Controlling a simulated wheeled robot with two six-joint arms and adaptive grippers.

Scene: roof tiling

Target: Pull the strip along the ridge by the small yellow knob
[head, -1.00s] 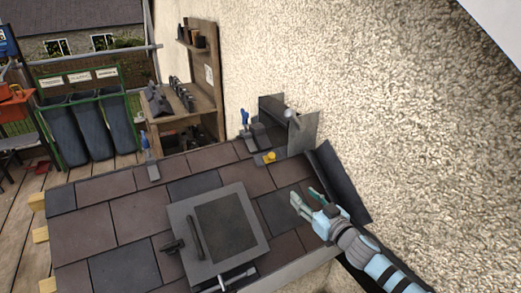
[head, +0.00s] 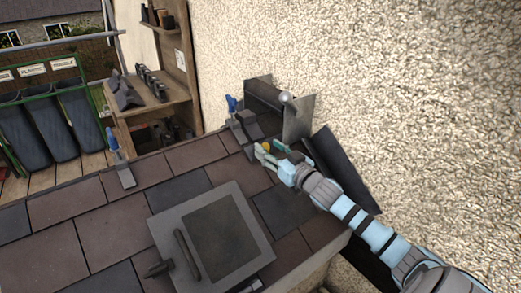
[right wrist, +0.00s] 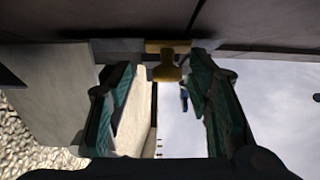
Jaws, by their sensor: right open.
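The small yellow knob (head: 267,147) is at the upper edge of the tiled roof, near the wall, partly hidden by my right gripper. In the right wrist view the yellow knob (right wrist: 167,70) shows clearly, between and just beyond the two green-padded fingers. My right gripper (head: 268,154) is open around the knob's place, and no grip on it shows. A grey edge beside the knob (right wrist: 120,46) may be the strip's end; most of the strip cannot be made out. My left gripper is not in view.
A roof window (head: 215,235) lies in the tiles below. Blue-handled tools stand on the roof at the left (head: 112,140) and near the ridge (head: 232,105). Grey upright sheets (head: 298,118) and a dark panel (head: 345,165) stand close to my right arm, by the rough wall (head: 400,90).

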